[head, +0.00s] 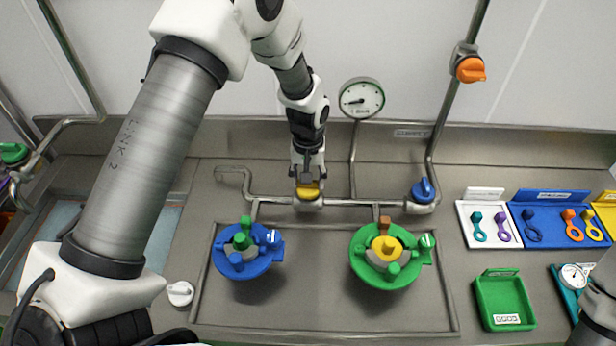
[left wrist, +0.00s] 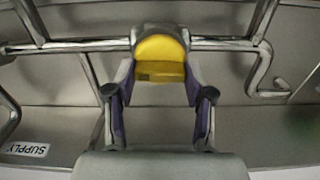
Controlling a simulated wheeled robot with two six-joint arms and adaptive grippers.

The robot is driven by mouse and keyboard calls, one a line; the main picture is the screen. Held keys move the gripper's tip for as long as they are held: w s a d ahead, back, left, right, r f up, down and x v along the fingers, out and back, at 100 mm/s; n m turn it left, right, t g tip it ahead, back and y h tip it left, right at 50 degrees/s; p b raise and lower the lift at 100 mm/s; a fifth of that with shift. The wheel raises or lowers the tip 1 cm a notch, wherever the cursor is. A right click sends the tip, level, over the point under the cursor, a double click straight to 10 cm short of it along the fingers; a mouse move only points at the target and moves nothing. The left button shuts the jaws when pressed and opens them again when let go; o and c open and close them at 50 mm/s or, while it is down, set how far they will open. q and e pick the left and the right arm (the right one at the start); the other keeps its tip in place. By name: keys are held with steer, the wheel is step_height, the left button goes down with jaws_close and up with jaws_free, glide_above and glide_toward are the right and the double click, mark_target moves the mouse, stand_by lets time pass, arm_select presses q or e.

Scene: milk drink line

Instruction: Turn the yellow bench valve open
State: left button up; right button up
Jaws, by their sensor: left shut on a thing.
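The yellow bench valve (head: 308,190) sits on the horizontal steel pipe at the back of the bench, in the middle of the head view. It also shows in the left wrist view (left wrist: 160,58), at the top centre, as a yellow knob on the pipe. My left gripper (head: 308,178) reaches down to it from behind and above. In the left wrist view its two fingers (left wrist: 160,95) stand on either side of the knob and are shut on it. My right gripper is not in view.
A blue valve (head: 423,190) sits on the same pipe to the right. An orange valve (head: 470,69) is on the riser above. A blue round fitting (head: 248,262) and a green one (head: 390,275) stand in front. A green bin (head: 504,300) is at right.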

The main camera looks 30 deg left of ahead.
arm_select(q)
steer(key=shift+s+f+n, duration=0.1)
steer(key=shift+f+n, duration=0.05)
steer(key=shift+n, duration=0.25)
steer(key=o, duration=1.2)
steer(key=shift+c, duration=0.2)
step_height(320, 180, up, 12)
